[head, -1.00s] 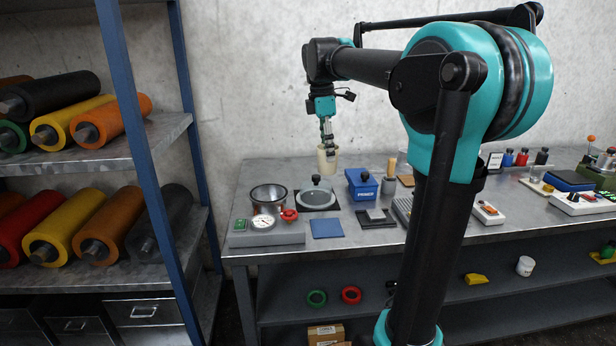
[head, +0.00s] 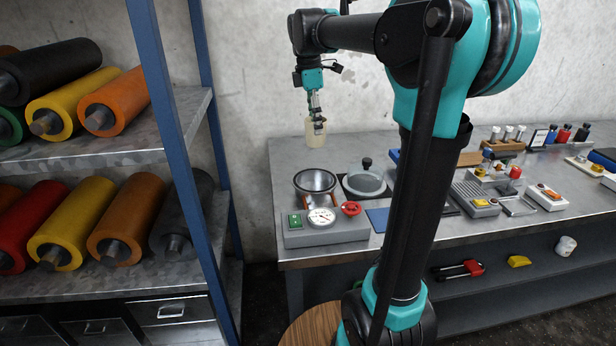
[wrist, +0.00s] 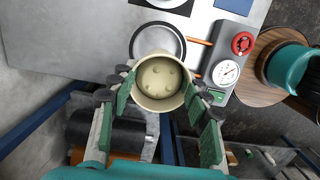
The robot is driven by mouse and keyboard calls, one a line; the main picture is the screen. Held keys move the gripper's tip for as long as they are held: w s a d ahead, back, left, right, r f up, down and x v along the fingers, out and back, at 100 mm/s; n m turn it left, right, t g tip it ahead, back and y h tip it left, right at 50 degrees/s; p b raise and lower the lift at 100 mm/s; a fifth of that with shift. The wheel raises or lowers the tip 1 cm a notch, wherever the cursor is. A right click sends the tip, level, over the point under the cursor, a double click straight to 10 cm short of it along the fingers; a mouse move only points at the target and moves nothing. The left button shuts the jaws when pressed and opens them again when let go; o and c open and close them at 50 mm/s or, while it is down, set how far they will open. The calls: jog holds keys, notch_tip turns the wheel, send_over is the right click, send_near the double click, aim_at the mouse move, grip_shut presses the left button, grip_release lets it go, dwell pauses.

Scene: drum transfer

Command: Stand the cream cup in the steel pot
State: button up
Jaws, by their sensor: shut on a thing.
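The cup is apart from the pot.
A grey unit with a gauge (head: 321,217) and a red knob (head: 351,208) stands in front of the pot. A lidded round dish (head: 365,181) is to its right. A blue-post shelf of rollers (head: 160,120) stands left of the bench.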

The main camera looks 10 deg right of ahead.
aim_at(311, 137)
notch_tip(311, 137, down, 17)
jog(key=shift+r, duration=0.1)
dwell(0.3)
jog(key=o, duration=1.3)
jog(key=shift+c, duration=0.2)
jog(key=r, duration=0.4)
jog(key=a+r, duration=0.1)
jog(key=r, duration=0.7)
jog(key=shift+a, duration=0.2)
